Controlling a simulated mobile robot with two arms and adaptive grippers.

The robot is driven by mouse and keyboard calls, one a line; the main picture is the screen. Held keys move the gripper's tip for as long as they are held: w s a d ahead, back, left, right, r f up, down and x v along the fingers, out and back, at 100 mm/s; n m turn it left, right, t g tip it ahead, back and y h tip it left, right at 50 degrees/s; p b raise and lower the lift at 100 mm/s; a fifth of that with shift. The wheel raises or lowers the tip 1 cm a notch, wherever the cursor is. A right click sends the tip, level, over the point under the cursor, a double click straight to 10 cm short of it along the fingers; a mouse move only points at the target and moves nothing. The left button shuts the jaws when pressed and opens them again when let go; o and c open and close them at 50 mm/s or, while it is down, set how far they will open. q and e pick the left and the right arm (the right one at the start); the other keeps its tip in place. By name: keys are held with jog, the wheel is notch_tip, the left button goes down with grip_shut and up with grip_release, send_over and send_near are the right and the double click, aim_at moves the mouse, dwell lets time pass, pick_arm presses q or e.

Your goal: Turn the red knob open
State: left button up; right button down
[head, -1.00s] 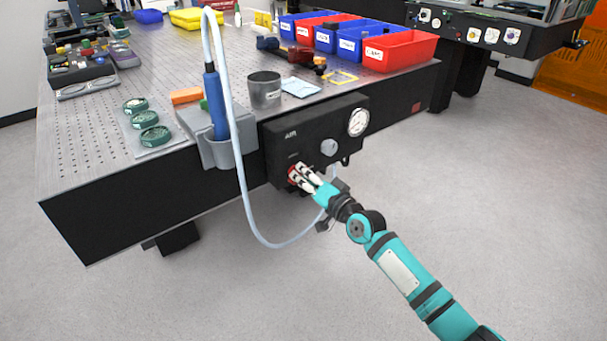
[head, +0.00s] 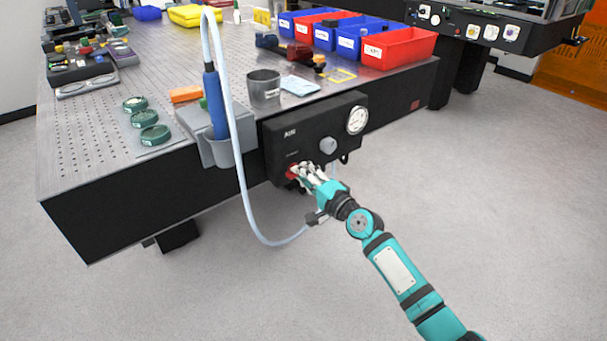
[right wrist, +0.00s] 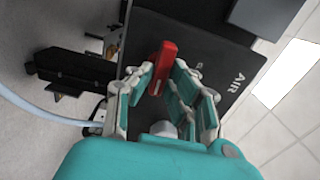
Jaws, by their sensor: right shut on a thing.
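The red knob (head: 291,172) is on the lower left of the front face of a black air panel (head: 275,136) at the table's edge. My right gripper (head: 298,172) reaches it from the lower right and partly hides it in the head view. In the right wrist view the red knob (right wrist: 163,62) shows as a red bar between the fingertips of my right gripper (right wrist: 164,78). The fingers are shut on it. The white AIR label lies to the right of it there. My left gripper is not in view.
A grey knob (head: 327,146) and a round gauge (head: 357,120) are on the same panel, up and right of the red knob. A pale hose (head: 242,190) loops down left of the panel from a blue tool (head: 214,102) in a grey holder. The floor in front is clear.

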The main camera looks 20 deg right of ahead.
dwell(0.5)
jog(key=c, duration=1.3)
grip_release()
jog(key=v, duration=1.2)
